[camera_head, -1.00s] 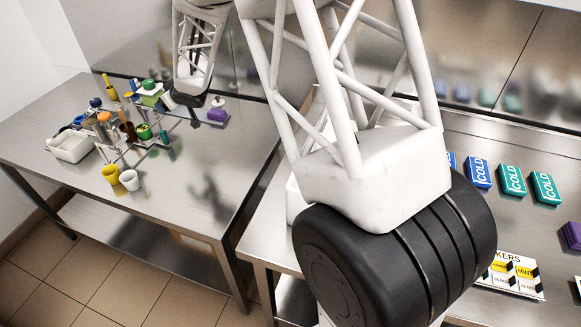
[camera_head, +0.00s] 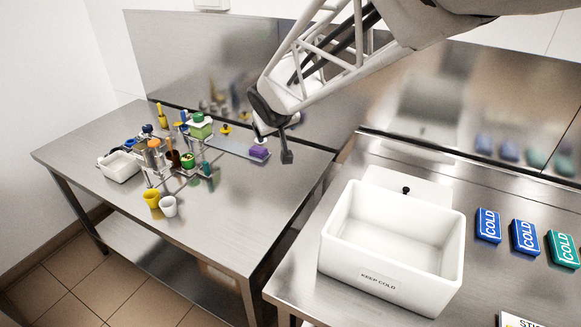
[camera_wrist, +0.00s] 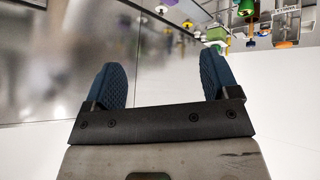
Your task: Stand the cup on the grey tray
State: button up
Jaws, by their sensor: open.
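A white cup (camera_head: 168,207) and a yellow cup (camera_head: 152,198) stand side by side near the front of the left steel table. The grey tray (camera_head: 232,146) lies at the back of that table, with a purple block (camera_head: 259,152) at its right end. My gripper (camera_head: 287,157) is above the table's back right, just right of the tray and well away from the cups. In the wrist view my gripper (camera_wrist: 164,82) has two blue pads wide apart with nothing between them. I cannot pick out the cups there.
A rack with several tools and bottles, including a green-lidded container (camera_head: 200,126), crowds the left table near the cups. A white bin (camera_head: 122,166) stands left of it. The right table holds a large white KEEP COLD box (camera_head: 385,283) and several cold packs (camera_head: 488,225). The left table's front right is clear.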

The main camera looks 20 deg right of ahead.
jog(key=s+d+m+g+y, duration=0.1)
jog(key=s+g, duration=0.4)
jog(key=s, duration=2.6)
jog(key=shift+s+f+m, duration=0.15)
jog(key=shift+s+m, duration=0.1)
jog(key=shift+m, duration=0.25)
jog(key=shift+o, duration=0.4)
jog(key=shift+d, duration=0.1)
